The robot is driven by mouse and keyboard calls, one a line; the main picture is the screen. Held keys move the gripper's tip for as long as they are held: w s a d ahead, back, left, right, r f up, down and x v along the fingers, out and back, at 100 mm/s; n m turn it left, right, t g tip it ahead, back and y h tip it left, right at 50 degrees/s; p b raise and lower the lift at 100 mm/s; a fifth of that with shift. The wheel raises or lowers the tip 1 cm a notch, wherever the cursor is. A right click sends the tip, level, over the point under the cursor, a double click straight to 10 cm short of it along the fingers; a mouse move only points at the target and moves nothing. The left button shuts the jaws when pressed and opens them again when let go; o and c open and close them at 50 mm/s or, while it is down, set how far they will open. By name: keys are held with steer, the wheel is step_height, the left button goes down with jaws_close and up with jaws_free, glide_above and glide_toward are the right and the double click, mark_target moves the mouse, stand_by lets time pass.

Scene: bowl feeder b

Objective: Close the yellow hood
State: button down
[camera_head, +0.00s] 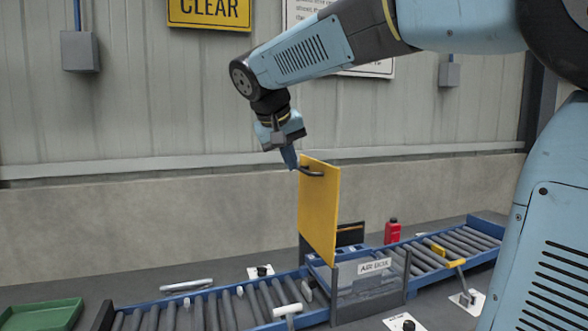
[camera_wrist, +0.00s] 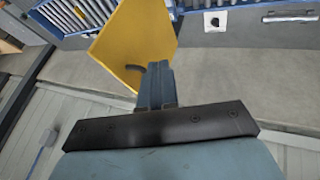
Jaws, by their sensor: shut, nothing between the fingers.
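The yellow hood (camera_head: 319,214) stands upright, raised above the box marked "AIR BOX" (camera_head: 365,285) on the roller conveyor. A dark bar handle (camera_head: 312,172) sits near its top edge. My gripper (camera_head: 292,166) is shut and empty, pointing down at the upper left edge of the hood, close to the handle. I cannot tell whether it touches. In the wrist view the hood (camera_wrist: 135,45) lies just beyond my shut fingers (camera_wrist: 156,72), and part of the handle shows beside them.
The blue-framed roller conveyor (camera_head: 480,237) runs past both sides of the box. A red bottle (camera_head: 392,232) stands behind it. A yellow block (camera_head: 434,247) lies on the right rollers. Lever switches (camera_head: 466,298) stand in front. A green tray (camera_head: 42,315) is at lower left. A wall closes the back.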

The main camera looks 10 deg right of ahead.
steer(key=w+a+r+h, duration=0.1)
steer(key=w+a+r, duration=0.2)
steer(key=w+a, duration=0.3)
steer(key=w+d+f, duration=0.5)
steer(key=d+f, duration=0.2)
steer(key=d, duration=0.2)
steer(key=shift+d+f+m, duration=0.15)
steer(key=shift+d+m, duration=0.15)
